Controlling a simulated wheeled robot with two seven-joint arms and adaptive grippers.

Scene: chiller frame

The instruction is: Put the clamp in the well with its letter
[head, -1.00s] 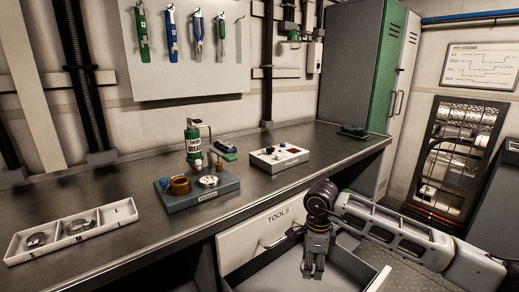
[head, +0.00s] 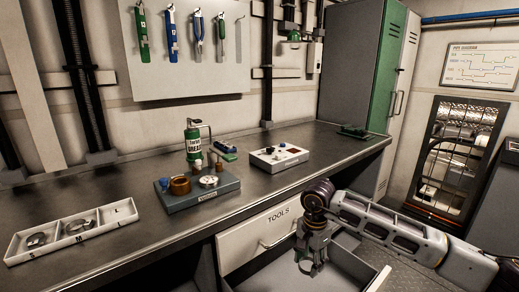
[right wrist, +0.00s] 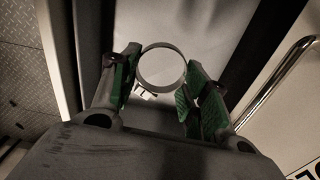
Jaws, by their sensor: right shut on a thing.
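A white tray (head: 72,248) with three lettered wells stands at the front left of the bench. Metal ring clamps lie in its left well (head: 36,240) and middle well (head: 78,227). The right well (head: 118,216) looks empty. My right gripper (head: 312,268) points down over the open drawer at the lower right. In the right wrist view, it is shut on a thin metal ring clamp (right wrist: 162,86) between its green-padded fingers. The clamp's letter cannot be read. My left gripper is not in view.
Bench between tray and fixture is clear.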

